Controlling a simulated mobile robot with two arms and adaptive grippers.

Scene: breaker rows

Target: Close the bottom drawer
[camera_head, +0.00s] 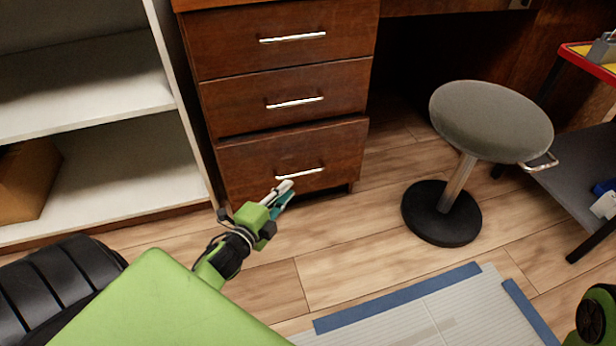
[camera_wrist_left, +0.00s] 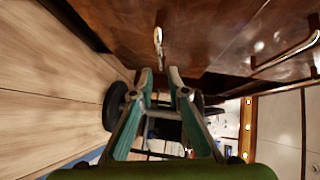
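The bottom drawer (camera_head: 250,165) is the lowest of three reddish-brown wooden drawers, with a slim metal handle (camera_head: 300,174). Its front appears to stand slightly proud of the drawers above. My left gripper (camera_head: 284,188) is just in front of the drawer's lower part, close below the handle. In the left wrist view, the left gripper's two fingertips (camera_wrist_left: 159,72) are apart with nothing between them. A handle (camera_wrist_left: 158,40) shows just beyond the tips, near the wooden drawer face (camera_wrist_left: 205,35). Contact cannot be told. My right gripper is not in view.
A round grey stool (camera_head: 490,120) stands on the wooden floor (camera_head: 340,235) at the right. A white shelf (camera_head: 110,150) with a cardboard box (camera_head: 25,180) is at the left. A cart (camera_head: 570,185) stands at the far right. A blue-edged mat (camera_head: 420,315) lies in front.

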